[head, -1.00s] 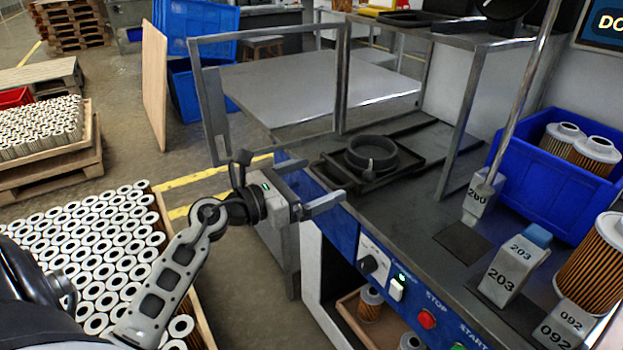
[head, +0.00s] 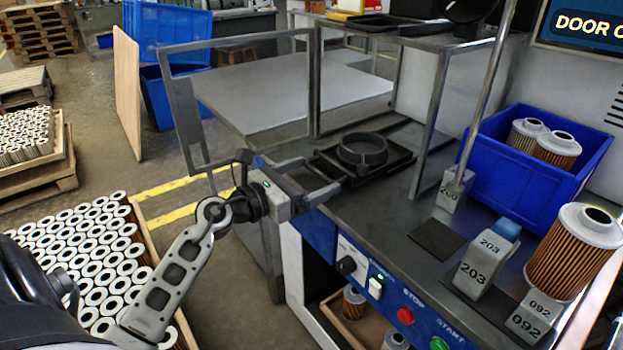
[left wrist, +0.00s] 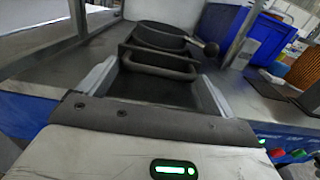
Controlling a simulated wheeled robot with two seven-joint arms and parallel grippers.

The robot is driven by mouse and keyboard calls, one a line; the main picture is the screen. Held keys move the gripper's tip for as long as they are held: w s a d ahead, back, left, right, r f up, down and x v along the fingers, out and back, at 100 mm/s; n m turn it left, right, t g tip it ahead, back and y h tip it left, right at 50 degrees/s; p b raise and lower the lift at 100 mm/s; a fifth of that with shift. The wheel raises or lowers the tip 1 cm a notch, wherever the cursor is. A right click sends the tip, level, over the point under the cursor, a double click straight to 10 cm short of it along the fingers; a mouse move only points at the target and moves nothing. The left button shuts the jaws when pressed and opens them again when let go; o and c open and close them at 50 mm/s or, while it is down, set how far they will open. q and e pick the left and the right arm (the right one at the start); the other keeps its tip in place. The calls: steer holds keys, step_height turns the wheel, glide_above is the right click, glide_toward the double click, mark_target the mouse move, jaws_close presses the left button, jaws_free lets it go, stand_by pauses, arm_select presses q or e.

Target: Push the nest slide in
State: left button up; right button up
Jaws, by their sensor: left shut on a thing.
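The nest slide (head: 402,166) is a dark flat tray on the grey bench top, with a round black nest ring (head: 362,150) on it. It sits by the open door frame, its handle end toward the bench's near edge. My left gripper (head: 322,176) is at that end, shut on the slide's handle. My right gripper is not in view.
A metal door frame (head: 312,90) stands open behind the slide. To the right are a blue bin (head: 548,200) with filters, weights marked 203 (head: 474,271) and 092, and a large filter (head: 570,255). A button panel (head: 372,290) is on the bench front.

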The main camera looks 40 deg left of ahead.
arm_select(q)
steer(key=o, duration=1.1)
steer(key=shift+a, duration=0.2)
steer(key=b+v, duration=0.3)
steer(key=v, duration=1.3)
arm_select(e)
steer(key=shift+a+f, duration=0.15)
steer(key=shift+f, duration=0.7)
arm_select(q)
steer(key=shift+d+r, duration=0.1)
steer(key=shift+d, duration=0.1)
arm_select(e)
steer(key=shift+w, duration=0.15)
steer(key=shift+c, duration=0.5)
